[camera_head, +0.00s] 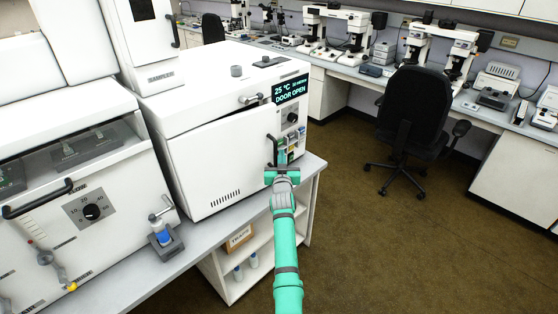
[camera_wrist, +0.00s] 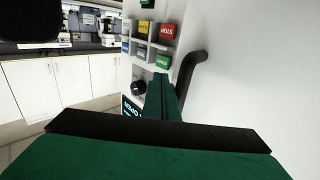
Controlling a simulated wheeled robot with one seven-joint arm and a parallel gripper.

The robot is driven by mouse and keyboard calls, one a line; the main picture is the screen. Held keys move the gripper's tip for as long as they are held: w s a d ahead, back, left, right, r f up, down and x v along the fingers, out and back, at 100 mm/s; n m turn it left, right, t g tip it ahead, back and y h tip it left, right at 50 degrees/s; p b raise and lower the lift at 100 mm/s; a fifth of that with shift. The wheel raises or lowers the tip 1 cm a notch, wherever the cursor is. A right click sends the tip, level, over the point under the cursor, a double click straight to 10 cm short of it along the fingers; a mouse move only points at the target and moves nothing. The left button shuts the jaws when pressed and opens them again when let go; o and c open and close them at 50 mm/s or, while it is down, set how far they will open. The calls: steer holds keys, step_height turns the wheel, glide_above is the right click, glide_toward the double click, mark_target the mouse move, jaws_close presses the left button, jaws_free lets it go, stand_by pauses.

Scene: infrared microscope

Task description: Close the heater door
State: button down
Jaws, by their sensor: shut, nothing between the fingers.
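The heater (camera_head: 205,95) is a white box on the bench, and its display (camera_head: 291,89) reads 25 °C and DOOR OPEN. Its white front door (camera_head: 215,160) stands slightly ajar, with a dark gap along the top edge. A black door handle (camera_head: 272,150) is at the door's right edge. My gripper (camera_head: 282,167) is at the door's right edge beside the handle. In the wrist view, my gripper's green fingers (camera_wrist: 165,92) are together and empty, just left of the handle (camera_wrist: 190,70). The door (camera_wrist: 255,60) fills the right side. Whether the fingers touch the handle is unclear.
A black chair (camera_head: 412,115) stands behind at right. Open floor lies right of the bench.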

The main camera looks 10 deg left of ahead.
steer(key=shift+w+a, duration=0.5)
steer(key=shift+w, duration=0.15)
